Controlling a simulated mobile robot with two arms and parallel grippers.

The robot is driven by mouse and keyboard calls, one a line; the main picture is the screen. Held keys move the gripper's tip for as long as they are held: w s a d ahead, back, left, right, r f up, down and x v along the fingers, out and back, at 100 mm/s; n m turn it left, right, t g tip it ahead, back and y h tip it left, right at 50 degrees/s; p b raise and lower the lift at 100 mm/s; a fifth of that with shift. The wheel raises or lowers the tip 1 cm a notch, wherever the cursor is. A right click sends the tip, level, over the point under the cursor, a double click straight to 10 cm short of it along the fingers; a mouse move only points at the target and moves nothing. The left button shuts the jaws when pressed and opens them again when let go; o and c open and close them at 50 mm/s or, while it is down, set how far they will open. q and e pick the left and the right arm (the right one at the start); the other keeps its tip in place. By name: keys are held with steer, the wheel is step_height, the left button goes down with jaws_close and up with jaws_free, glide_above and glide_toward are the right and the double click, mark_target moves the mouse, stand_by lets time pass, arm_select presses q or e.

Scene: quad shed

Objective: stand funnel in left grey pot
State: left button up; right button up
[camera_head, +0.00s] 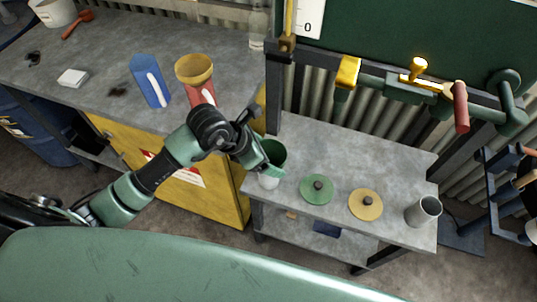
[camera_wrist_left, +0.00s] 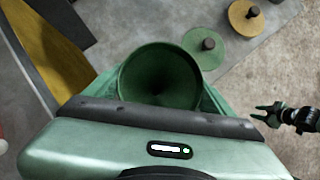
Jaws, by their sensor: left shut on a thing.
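A green funnel (camera_head: 273,152) is held mouth up by my left gripper (camera_head: 264,164), which is shut on it. It fills the middle of the left wrist view (camera_wrist_left: 159,76), with the gripper fingers on either side. The left grey pot (camera_head: 268,181) stands at the left end of the grey bench, directly below the funnel and mostly hidden by it and the gripper. I cannot tell whether the spout is inside the pot. My right gripper (camera_wrist_left: 268,114) shows small at the right of the left wrist view, open and empty.
A green lid (camera_head: 317,189) and a yellow lid (camera_head: 366,204) lie on the bench (camera_head: 385,160). Another grey pot (camera_head: 424,210) stands at its right end. A red-and-yellow funnel-topped container (camera_head: 196,75) and a blue bottle (camera_head: 149,82) stand on the left worktop. Tools hang on the rail behind.

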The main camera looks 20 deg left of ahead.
arm_select(q)
steer(key=shift+f, duration=0.2)
steer(key=o, duration=1.3)
steer(key=shift+c, duration=0.2)
steer(key=shift+a+r, duration=0.1)
steer(key=shift+r, duration=0.35)
steer(key=b+v, duration=0.1)
steer(key=v, duration=1)
steer(key=shift+r+b, duration=0.25)
steer(key=shift+b, duration=0.15)
steer(key=shift+s, duration=0.1)
